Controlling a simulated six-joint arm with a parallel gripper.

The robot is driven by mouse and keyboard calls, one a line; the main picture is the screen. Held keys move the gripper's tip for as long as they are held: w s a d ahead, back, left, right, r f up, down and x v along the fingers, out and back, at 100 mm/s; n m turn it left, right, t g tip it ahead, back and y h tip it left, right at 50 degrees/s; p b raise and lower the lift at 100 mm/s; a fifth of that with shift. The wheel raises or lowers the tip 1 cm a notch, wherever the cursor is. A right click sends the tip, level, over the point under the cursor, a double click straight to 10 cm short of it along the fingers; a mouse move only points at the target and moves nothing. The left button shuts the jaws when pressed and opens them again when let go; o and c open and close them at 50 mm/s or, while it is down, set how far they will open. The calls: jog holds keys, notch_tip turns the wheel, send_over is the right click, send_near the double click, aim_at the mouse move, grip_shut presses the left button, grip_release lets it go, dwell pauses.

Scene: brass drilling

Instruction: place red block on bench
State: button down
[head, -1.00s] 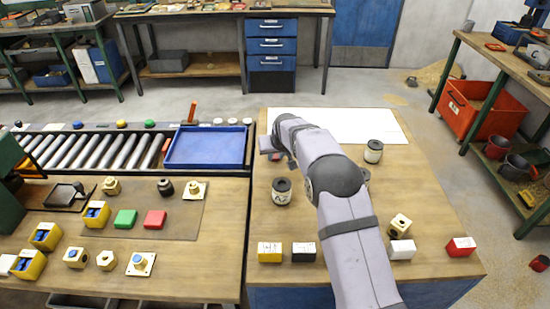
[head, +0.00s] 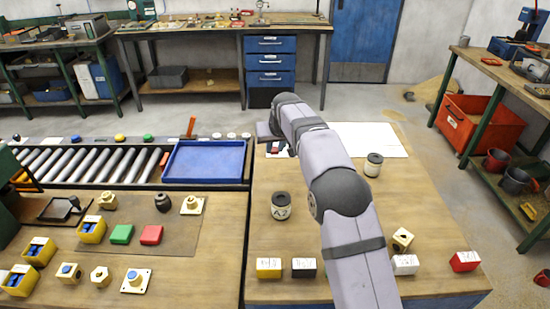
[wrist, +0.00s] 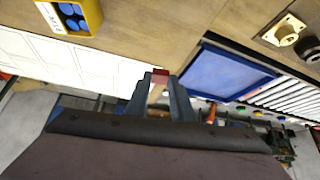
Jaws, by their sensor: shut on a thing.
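My gripper (wrist: 160,82) is shut on a small red block (wrist: 160,72) that shows between its fingertips in the wrist view. In the head view my gripper (head: 280,149) is at the left end of the white sheet, largely hidden by my arm, and it is above the far part of the right bench (head: 300,235). I cannot tell its exact height. Another red block (head: 151,235) lies beside a green block (head: 122,234) on the left bench (head: 200,275). A red block with a white marked face (head: 465,261) sits at the right bench's near right.
A white sheet (head: 370,138) covers the right bench's far side. A blue tray (head: 205,160) sits left. The wrist view shows a yellow box (wrist: 70,15).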

jog(key=shift+r, duration=0.45)
